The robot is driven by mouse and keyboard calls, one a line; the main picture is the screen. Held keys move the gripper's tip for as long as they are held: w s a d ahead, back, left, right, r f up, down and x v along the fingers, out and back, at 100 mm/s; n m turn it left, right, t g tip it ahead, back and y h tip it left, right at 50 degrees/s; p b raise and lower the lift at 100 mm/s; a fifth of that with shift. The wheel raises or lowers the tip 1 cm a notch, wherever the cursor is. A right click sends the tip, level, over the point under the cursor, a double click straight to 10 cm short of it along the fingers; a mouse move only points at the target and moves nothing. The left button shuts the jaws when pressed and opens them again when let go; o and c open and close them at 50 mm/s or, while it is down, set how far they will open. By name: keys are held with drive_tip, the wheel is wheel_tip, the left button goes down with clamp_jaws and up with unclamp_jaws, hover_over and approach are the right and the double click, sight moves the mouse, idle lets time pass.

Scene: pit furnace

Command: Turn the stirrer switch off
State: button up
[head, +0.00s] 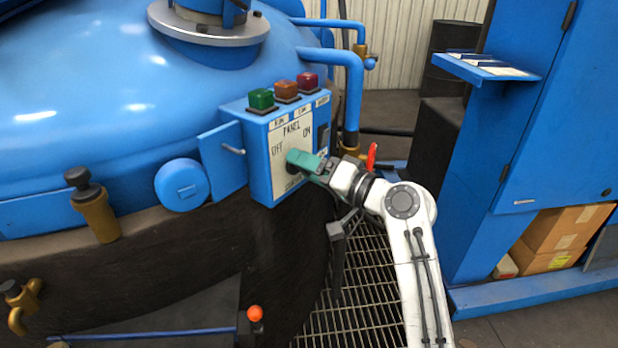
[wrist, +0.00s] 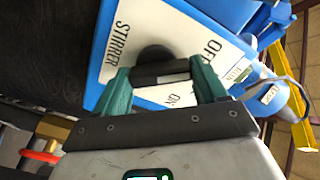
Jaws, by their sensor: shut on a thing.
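The stirrer switch (wrist: 155,55) is a black round knob with a dark grip bar, on the white face of the blue control panel (head: 260,165). In the wrist view its face carries the words STIRRER, OFF and ON. My gripper (wrist: 160,76) has its green fingers on either side of the grip bar and is shut on it. In the head view my gripper (head: 297,160) reaches the panel from the right and hides most of the knob. Which mark the switch points to I cannot tell.
Green (head: 261,99), orange (head: 286,90) and red (head: 308,81) buttons sit on top of the panel. Its small blue door (head: 222,160) stands open at the left. A blue pipe (head: 352,95) runs behind it. A blue cabinet (head: 545,130) stands to the right, with grating (head: 350,290) below.

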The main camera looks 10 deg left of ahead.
drive_tip(key=shift+f+n+b, duration=0.25)
drive_tip(key=shift+n+b, duration=0.2)
drive_tip(key=shift+n, duration=0.15)
drive_tip(key=o, duration=1)
drive_tip(key=shift+r, duration=0.15)
drive_tip(key=shift+o, duration=0.2)
drive_tip(key=shift+d, duration=0.1)
drive_tip(key=p+v, duration=0.1)
drive_tip(key=v, duration=0.9)
drive_tip(key=shift+s+d, duration=0.2)
drive_tip(key=shift+d, duration=0.1)
